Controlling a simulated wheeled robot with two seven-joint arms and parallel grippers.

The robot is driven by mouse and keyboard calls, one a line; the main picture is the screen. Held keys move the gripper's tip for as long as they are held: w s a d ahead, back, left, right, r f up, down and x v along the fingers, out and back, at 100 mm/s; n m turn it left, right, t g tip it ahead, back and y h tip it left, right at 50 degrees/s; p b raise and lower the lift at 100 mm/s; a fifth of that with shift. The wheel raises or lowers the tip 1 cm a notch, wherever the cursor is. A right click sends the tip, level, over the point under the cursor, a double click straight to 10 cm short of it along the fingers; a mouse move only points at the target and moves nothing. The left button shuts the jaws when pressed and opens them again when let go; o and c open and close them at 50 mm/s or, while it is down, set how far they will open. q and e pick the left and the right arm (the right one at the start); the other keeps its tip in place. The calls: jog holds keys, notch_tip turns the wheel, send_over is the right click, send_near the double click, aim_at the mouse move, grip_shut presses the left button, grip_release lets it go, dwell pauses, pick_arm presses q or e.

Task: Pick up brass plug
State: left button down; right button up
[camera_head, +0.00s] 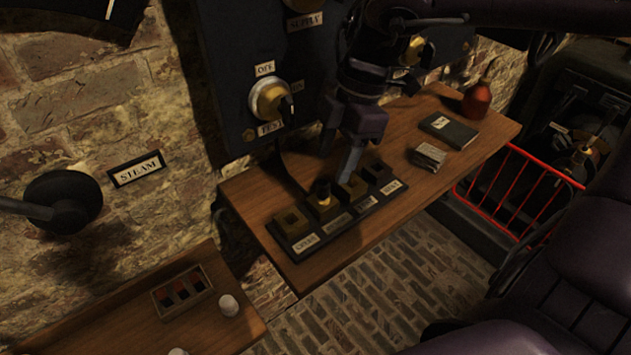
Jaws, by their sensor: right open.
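The brass plug (323,197), with a dark top and a yellow brass body, stands upright in the second socket from the left of a black socket strip (279,239) on the upper wooden shelf. The other sockets are square blocks with labels in front; their insides are too dark to read. My right gripper (338,164) is open above the strip, its fingers pointing down. One grey finger shows just right of the plug, and the gripper appears empty. Whether it touches the plug or a socket block, I cannot tell. My left gripper is not in view.
A dial (270,101) on a dark wall panel is behind the strip. A dark book (449,130), a small grey stack (428,156) and a red flask (476,100) stand to the right. The lower shelf holds a small compartment box (160,304) and white knobs. A red rack (500,206) lies beyond.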

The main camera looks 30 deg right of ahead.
aim_at(325, 182)
jog(key=x, duration=0.6)
jog(key=shift+w+d+f, duration=0.2)
jog(key=shift+w+f, duration=0.05)
jog(key=shift+f, duration=0.05)
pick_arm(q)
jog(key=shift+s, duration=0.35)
pick_arm(e)
jog(key=c, duration=1.1)
jog(key=shift+o, duration=0.2)
jog(key=shift+r, duration=0.1)
